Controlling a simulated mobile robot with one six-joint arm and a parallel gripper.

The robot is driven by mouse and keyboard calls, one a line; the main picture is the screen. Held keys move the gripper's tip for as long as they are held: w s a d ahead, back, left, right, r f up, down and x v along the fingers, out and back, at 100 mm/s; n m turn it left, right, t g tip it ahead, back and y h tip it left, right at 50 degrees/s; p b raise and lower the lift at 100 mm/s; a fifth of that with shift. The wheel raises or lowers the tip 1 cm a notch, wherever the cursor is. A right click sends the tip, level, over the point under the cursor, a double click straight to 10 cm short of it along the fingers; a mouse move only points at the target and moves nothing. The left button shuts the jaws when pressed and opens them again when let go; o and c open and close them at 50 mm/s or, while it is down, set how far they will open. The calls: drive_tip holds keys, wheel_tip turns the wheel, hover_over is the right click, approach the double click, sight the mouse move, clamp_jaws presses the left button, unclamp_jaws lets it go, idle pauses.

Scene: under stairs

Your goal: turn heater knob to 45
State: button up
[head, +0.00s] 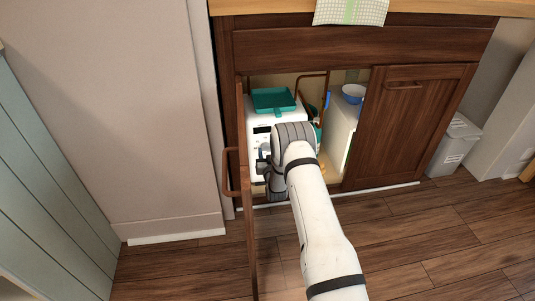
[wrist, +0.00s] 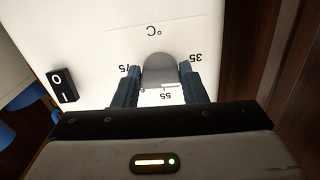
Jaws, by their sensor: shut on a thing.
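The white heater (head: 258,118) stands inside the open cupboard. Its front panel fills much of the wrist view, upside down. The grey round-topped knob (wrist: 160,67) sits on the panel between my two dark fingers, and my gripper (wrist: 159,73) is shut on its sides. The scale around it reads 75 at left, 55 below and 35 at right; other numbers are hidden by the fingers. A pale mark shows at the knob's lower edge, near 55. In the head view my gripper (head: 264,164) is at the heater's front, and my arm hides the knob.
A black rocker switch (wrist: 62,85) is beside the knob on the panel. The open cupboard door (head: 249,215) stands close to my arm's left; the closed door (head: 405,125) is to the right.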

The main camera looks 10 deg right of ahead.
drive_tip(key=m, duration=0.7)
drive_tip(key=shift+a, duration=0.1)
idle(0.5)
drive_tip(key=o, duration=1)
drive_tip(key=s+p, duration=0.3)
drive_tip(key=s, duration=0.4)
drive_tip(key=shift+s, duration=0.4)
